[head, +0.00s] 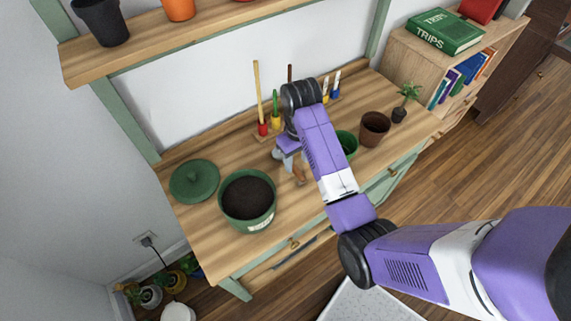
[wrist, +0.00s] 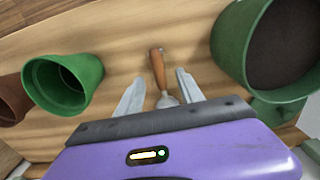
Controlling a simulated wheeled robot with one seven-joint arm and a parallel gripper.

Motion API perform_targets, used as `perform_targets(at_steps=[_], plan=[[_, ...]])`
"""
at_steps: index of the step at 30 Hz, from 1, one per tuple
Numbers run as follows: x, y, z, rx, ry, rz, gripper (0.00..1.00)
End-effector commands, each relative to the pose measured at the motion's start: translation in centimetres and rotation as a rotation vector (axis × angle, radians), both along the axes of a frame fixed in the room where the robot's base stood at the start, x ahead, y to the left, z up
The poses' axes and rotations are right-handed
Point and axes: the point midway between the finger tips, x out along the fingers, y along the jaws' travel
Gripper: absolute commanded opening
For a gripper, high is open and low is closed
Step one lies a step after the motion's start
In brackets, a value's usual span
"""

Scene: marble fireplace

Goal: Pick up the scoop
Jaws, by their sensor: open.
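The scoop (head: 299,171) has a brown wooden handle and lies on the wooden potting table (head: 185,228), partly hidden by my arm in the head view. In the wrist view the scoop (wrist: 158,70) shows its handle pointing away from my gripper and its pale metal part between the fingers. My gripper (wrist: 158,86) is open, with one finger on each side of the scoop. A gap shows on both sides. I cannot tell how high the fingers are above the table. The rest of the metal part is hidden behind the gripper body.
An empty green pot (head: 348,144), a brown pot (head: 375,129) and a small plant (head: 405,98) stand right. Upright tools (head: 262,105) are at the back, below a shelf (head: 155,42).

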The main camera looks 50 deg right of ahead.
Motion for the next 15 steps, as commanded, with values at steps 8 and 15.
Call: perform_targets(at_steps=[8,15], plan=[[0.0,-0.1,-3.1,0.002,0.004,-0.001,0.45],[0.1,-0.2,-6.1,0.000,0.001,-0.001,0.45]])
